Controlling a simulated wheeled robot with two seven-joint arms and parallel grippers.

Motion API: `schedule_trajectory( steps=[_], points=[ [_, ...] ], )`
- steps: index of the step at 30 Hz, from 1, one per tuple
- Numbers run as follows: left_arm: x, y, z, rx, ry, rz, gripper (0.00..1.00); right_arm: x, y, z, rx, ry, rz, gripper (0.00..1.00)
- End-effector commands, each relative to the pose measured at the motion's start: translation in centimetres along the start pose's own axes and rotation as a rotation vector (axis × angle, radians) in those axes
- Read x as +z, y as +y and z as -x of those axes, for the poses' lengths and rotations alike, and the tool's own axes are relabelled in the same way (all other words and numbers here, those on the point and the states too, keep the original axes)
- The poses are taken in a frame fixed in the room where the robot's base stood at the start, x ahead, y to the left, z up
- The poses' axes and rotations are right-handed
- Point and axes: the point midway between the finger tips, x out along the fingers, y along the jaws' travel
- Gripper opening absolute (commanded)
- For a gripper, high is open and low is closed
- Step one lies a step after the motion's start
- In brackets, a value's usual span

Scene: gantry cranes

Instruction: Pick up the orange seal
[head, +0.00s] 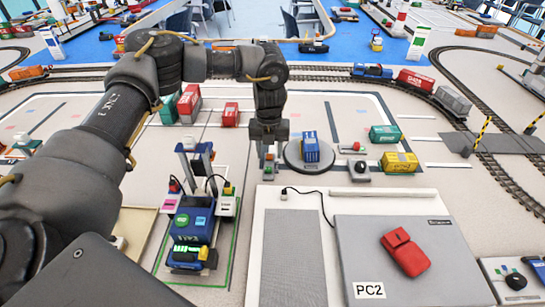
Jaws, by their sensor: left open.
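My left gripper (269,170) points straight down near the middle of the head view, just left of a round grey turntable (294,165) that carries a blue container (311,147). Its two fingers are apart. A small orange-red spot (270,157) shows between the fingers; it is too small to tell whether it is the orange seal or whether the fingers touch it. No other thing is clearly the orange seal. My right gripper is out of view.
A blue gantry crane model (196,205) stands to the left of the gripper. Green (385,134) and yellow (399,162) containers stand right of the turntable. Rail tracks run behind.

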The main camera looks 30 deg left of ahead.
Motion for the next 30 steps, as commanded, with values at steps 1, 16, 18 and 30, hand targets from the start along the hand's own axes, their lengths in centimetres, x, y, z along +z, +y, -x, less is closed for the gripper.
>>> schedule_trajectory(
  steps=[1,16,18,30],
  points=[
    [0.00,-0.02,-0.33,0.000,0.000,0.000,0.44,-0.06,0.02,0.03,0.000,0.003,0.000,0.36],
    [0.01,-0.03,-0.50,-0.001,-0.001,0.000,0.12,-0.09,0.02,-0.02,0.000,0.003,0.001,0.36],
    [0.01,-0.03,-0.50,-0.001,-0.001,0.000,0.03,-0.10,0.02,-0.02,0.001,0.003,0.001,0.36],
    [0.03,-0.03,-0.30,-0.002,-0.001,0.000,0.00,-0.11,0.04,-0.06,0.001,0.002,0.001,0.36]
  ],
)
